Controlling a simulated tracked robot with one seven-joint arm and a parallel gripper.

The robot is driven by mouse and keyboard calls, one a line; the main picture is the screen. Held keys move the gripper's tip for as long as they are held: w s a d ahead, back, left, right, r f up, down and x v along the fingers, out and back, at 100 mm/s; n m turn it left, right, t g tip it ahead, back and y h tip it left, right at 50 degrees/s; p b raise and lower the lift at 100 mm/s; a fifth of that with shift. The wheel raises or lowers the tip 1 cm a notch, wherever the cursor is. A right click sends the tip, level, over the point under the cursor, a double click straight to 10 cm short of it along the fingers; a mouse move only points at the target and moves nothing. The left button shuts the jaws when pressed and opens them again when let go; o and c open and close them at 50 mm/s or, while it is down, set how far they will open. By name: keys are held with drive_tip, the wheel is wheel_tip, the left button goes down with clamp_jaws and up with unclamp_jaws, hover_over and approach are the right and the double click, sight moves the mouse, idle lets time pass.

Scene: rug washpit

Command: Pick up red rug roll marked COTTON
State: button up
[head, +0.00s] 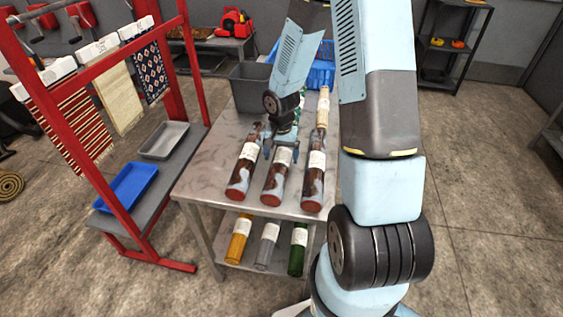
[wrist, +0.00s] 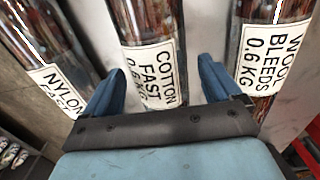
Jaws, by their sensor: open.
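The COTTON rug roll (wrist: 150,75) is dark red-brown with a white label reading COTTON FAST. In the head view it is the middle (head: 274,184) of three similar rolls lying on the metal table (head: 200,180). My gripper (head: 281,153) is over its far part. In the wrist view my open gripper (wrist: 160,88) has one finger on each side of this roll, in the gaps beside its neighbours. Whether the fingers touch it I cannot tell. The gripper body hides part of the roll.
The NYLON roll (wrist: 50,60) and WOOL BLEEDS roll (wrist: 268,60) lie close on either side. Behind are a grey bin (head: 250,88) and blue crate (head: 321,76). A red rack (head: 110,180) stands left. More rolls (head: 268,246) lie on the lower shelf.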

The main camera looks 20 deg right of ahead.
drive_tip(key=shift+f, duration=1.35)
drive_tip(key=shift+c, duration=0.5)
drive_tip(key=c, duration=1.5)
